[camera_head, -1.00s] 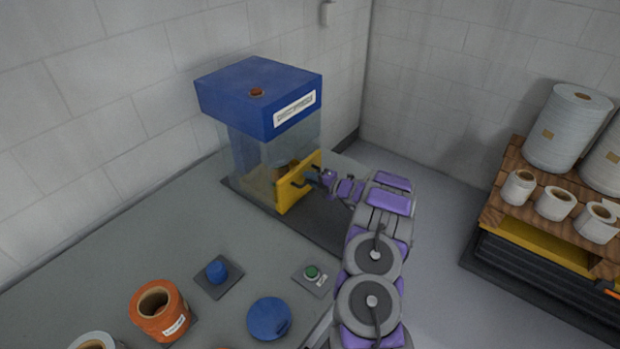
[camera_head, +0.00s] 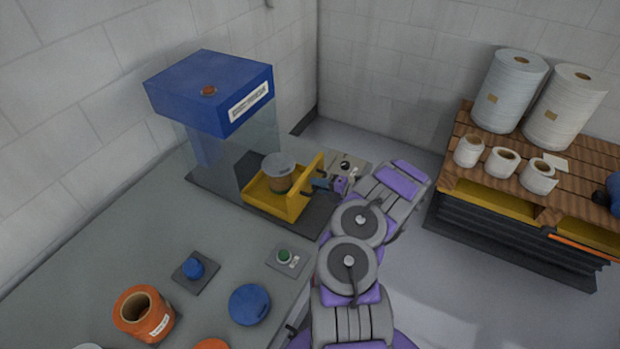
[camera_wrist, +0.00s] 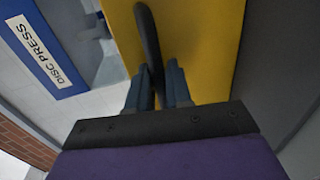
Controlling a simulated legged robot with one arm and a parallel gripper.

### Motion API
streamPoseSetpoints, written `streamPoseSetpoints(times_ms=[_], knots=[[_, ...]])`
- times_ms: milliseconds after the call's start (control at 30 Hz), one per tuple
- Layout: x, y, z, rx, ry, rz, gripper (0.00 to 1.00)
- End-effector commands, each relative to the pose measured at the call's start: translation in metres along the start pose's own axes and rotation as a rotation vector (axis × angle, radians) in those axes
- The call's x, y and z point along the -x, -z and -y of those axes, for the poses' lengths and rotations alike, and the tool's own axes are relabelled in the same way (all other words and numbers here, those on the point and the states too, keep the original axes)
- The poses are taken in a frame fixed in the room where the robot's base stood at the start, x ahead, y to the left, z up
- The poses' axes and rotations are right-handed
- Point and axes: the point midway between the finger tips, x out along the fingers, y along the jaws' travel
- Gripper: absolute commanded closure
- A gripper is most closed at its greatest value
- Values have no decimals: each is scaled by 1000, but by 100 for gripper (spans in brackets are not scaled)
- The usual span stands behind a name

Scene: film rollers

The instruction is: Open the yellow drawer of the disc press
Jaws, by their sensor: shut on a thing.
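The disc press (camera_head: 212,95) has a blue top and clear walls and stands on the grey counter by the wall. Its yellow drawer (camera_head: 293,207) is pulled out to the right, clear of the clear housing for much of its length. A brownish, pale-topped cylinder (camera_head: 279,175) sits in the drawer. My gripper (camera_head: 318,184) is at the drawer's front panel. In the wrist view, my gripper (camera_wrist: 158,88) is shut on the dark handle (camera_wrist: 148,45), with the yellow front panel (camera_wrist: 195,40) behind it. The fingers lie on either side of the handle.
A green button (camera_head: 285,256), a blue knob (camera_head: 193,268), a blue disc (camera_head: 250,305) and an orange roll (camera_head: 144,314) are on the counter nearer me. A wooden-topped rack (camera_head: 460,130) with several white rolls stands at right. Grey floor lies between.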

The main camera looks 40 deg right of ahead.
Motion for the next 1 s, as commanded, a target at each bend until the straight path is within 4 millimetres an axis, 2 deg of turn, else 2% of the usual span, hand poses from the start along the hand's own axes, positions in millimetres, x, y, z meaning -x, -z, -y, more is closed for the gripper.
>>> streamPoseSetpoints(times_ms=[33,500,533,667,1000], knots=[[1,8,7,-8,10,-17,100],[6,8,9,-7,12,-18,100],[6,8,9,-7,12,-18,80],[6,7,8,-5,11,-17,67],[14,-3,9,-8,5,-9,65]])
